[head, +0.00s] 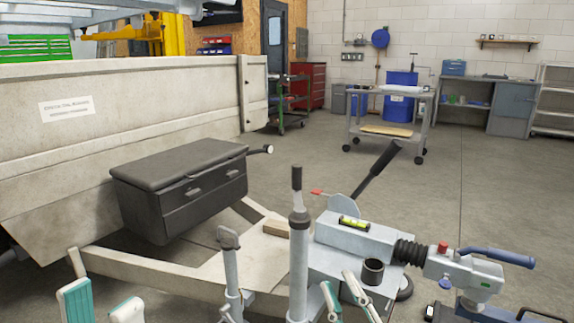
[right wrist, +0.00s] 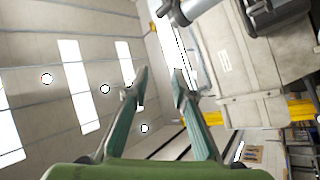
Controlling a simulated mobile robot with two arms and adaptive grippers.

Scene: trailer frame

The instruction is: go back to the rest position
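My left gripper (head: 101,285) is at the bottom left of the head view, in front of the trailer's drawbar. Its two teal fingers stand apart with nothing seen between them; the bottom edge cuts them off. My right gripper (head: 345,285) is at the bottom centre, in front of the grey coupling housing. In the right wrist view my right gripper (right wrist: 158,78) has its fingertips apart and nothing between them. The trailer (head: 150,115) with its pale side wall fills the left of the head view.
A dark toolbox (head: 180,180) sits on the drawbar. The upright jockey post (head: 299,250), black brake lever (head: 375,172) and blue-handled coupling (head: 465,275) stand close to my right gripper. A cart (head: 385,130) is further back. The floor at right is largely clear.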

